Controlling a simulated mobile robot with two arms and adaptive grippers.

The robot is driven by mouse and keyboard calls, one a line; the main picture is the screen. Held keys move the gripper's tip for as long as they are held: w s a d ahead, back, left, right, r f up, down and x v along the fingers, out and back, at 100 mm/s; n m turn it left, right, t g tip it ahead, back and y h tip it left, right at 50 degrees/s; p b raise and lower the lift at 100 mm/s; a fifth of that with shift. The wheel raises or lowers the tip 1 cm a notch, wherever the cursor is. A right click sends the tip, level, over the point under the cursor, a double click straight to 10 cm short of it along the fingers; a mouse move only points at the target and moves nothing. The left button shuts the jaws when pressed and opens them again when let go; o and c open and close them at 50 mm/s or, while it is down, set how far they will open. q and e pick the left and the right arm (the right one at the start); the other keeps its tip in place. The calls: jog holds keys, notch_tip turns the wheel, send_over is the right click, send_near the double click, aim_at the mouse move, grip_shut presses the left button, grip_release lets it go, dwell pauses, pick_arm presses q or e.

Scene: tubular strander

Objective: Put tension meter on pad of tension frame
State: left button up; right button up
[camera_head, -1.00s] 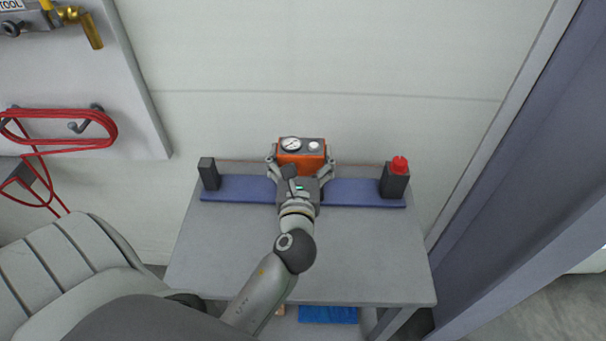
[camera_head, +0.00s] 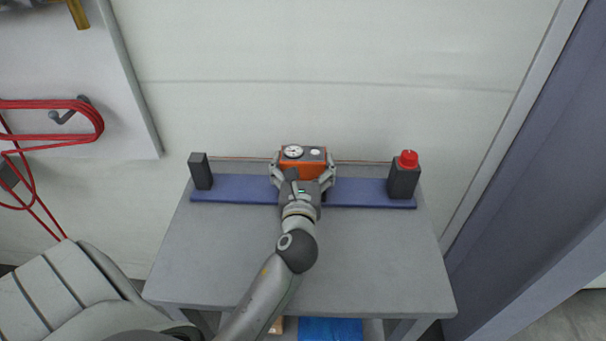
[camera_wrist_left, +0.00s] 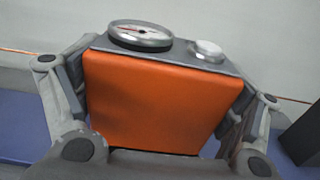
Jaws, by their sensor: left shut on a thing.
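The tension meter (camera_head: 302,168) is an orange box with a grey top that carries a round dial and a pale knob. My left gripper (camera_head: 303,174) is shut on it, one finger on each side. In the left wrist view the meter (camera_wrist_left: 160,102) fills the middle, between the fingers of the gripper (camera_wrist_left: 158,110). The tension frame (camera_head: 240,188) is a blue bar with a dark post at each end. The meter is over the middle of the bar. The pad is hidden behind my gripper and the meter, so I cannot tell whether they touch. My right gripper is not in view.
The frame lies along the back of a grey table (camera_head: 350,260) against a pale wall. A red knob (camera_head: 408,159) tops the right post (camera_head: 403,181). A thin red wire runs between the posts. A red hose (camera_head: 50,120) hangs at left. The table front is clear.

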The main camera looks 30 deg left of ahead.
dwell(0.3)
pick_arm(q)
jog(key=shift+f, duration=0.15)
jog(key=o, duration=1.1)
jog(key=shift+f, duration=0.1)
jog(key=shift+s+d, duration=0.1)
jog(key=shift+s, duration=0.05)
jog(key=b+v, duration=0.1)
jog(key=v, duration=0.9)
jog(key=shift+s+d+b, duration=0.1)
jog(key=shift+b, duration=0.2)
jog(key=shift+s+d, duration=0.4)
jog(key=shift+s, duration=0.2)
